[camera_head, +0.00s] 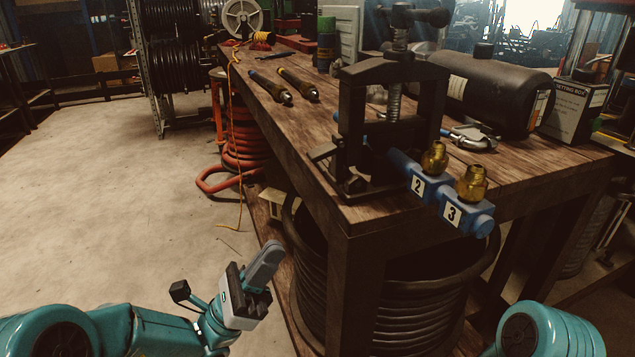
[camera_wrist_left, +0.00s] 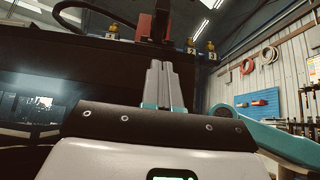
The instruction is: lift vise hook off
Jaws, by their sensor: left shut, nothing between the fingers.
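The black vise (camera_head: 352,120) stands upright on the near corner of the wooden workbench, its threaded screw and cross handle at the top. A dark piece that looks like the vise hook (camera_head: 323,151) juts out at the left of its frame, low down. A blue manifold (camera_head: 432,188), labelled 2 and 3 with brass fittings, runs through the vise and sticks out to the right. My left gripper (camera_head: 267,258) is shut and empty, below and left of the vise, off the bench edge. Its closed fingers (camera_wrist_left: 160,84) point up in the left wrist view. My right gripper is out of view.
The wooden workbench (camera_head: 334,203) has a coiled dark hose (camera_head: 415,300) beneath it. A black cylinder (camera_head: 487,92) and a box (camera_head: 572,108) stand right of the vise. Two rod-like tools (camera_head: 298,84) lie behind it. The floor at left is clear.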

